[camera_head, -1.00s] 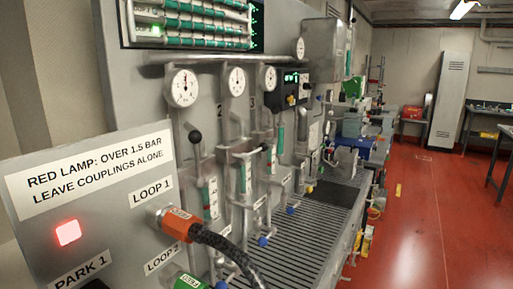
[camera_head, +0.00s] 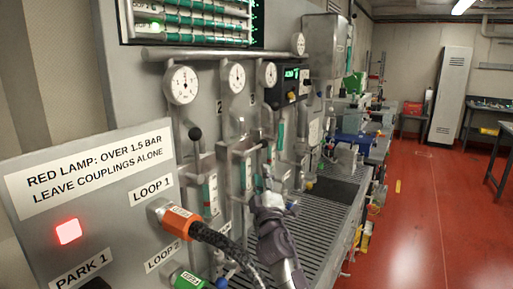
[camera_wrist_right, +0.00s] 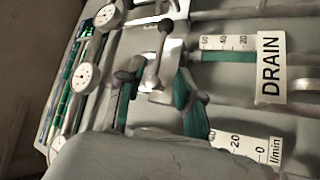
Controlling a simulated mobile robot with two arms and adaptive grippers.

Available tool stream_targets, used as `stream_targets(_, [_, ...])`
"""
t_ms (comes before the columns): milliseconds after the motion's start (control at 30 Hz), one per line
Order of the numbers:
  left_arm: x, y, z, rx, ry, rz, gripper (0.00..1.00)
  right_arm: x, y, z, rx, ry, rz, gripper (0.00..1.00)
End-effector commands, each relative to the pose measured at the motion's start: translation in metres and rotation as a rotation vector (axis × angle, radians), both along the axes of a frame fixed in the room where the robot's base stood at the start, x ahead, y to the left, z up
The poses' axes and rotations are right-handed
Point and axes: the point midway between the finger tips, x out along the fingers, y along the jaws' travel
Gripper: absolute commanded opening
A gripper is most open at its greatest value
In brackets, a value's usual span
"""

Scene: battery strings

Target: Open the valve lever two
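In the right wrist view, valve lever two (camera_wrist_right: 157,62) shows as a short metal stem with a black ball at its end, turned sideways from its pivot, in line with the middle gauge. My right gripper (camera_wrist_right: 158,80) is open, its two dark fingers apart on either side of the pivot end of the lever; I cannot tell whether they touch it. In the head view my right gripper (camera_head: 265,185) reaches up in front of the middle flow column, and the lever there is small and partly unclear. My left gripper is not in view.
Another black-ball lever (camera_head: 195,134) stands upright at the left column. An orange coupling (camera_head: 174,219) with a black hose and a lit red lamp (camera_head: 68,231) are on the near-left panel. A slatted grey bench (camera_head: 318,215) lies below. The red floor at right is clear.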

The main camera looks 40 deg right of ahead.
Motion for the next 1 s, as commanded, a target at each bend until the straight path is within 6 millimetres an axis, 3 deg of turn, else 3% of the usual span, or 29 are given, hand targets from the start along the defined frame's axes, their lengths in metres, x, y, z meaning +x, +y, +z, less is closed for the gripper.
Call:
stream_targets(500, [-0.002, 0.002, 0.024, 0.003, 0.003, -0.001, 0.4, 0.077, -0.053, 0.042, 0.005, 0.0, 0.0, 0.36])
stream_targets(700, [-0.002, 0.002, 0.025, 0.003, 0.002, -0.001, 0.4, 0.092, -0.062, 0.048, 0.004, 0.0, 0.002, 0.36])
stream_targets(1000, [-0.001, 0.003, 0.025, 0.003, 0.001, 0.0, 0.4, 0.094, -0.063, 0.048, 0.004, 0.001, 0.002, 0.36])
